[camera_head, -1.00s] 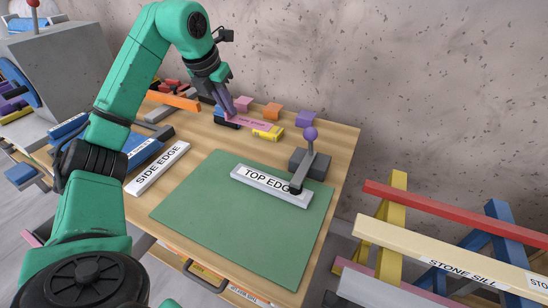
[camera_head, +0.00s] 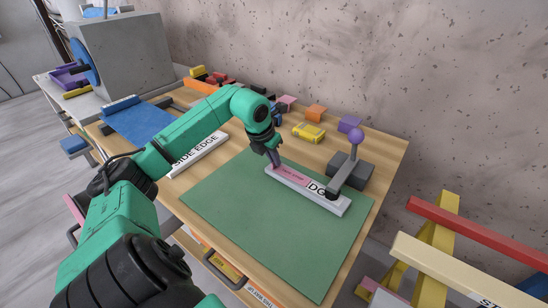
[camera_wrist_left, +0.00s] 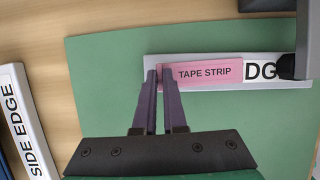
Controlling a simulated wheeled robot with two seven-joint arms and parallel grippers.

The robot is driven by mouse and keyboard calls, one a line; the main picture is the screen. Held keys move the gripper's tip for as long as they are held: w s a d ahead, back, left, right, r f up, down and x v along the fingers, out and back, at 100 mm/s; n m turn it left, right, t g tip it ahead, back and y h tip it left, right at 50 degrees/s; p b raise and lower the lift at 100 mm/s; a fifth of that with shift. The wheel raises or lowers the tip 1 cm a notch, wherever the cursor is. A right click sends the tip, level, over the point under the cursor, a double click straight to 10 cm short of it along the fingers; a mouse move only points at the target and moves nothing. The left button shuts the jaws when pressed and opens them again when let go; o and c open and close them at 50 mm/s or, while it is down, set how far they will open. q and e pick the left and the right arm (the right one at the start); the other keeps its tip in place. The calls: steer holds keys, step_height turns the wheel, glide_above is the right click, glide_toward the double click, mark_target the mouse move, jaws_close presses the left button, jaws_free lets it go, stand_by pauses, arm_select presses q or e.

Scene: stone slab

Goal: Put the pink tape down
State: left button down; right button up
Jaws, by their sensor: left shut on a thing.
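The pink tape (camera_head: 293,175), lettered TAPE STRIP, lies along the left part of the white TOP EDGE bar (camera_head: 338,204) and covers most of its lettering. In the left wrist view the pink tape (camera_wrist_left: 205,73) is lined up lengthwise with the bar (camera_wrist_left: 190,88). I cannot tell whether it touches the bar fully. My left gripper (camera_head: 275,161) is shut on the tape's left end; its purple fingers also show in the left wrist view (camera_wrist_left: 160,76). My right gripper is not in view.
The bar rests on a green mat (camera_head: 265,235), mostly clear in front. The SIDE EDGE bar (camera_head: 200,155) lies left. Several coloured blocks and a yellow item (camera_head: 308,131) stand behind.

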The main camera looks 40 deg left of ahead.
arm_select(q)
steer(key=shift+w, duration=0.1)
steer(key=c, duration=1.3)
jaws_free()
steer(key=shift+f, duration=0.1)
steer(key=shift+c, duration=0.2)
steer(key=o, duration=0.3)
steer(key=shift+o, duration=0.2)
steer(key=shift+r, duration=0.25)
steer(key=b+v, duration=0.2)
steer(key=v, duration=1)
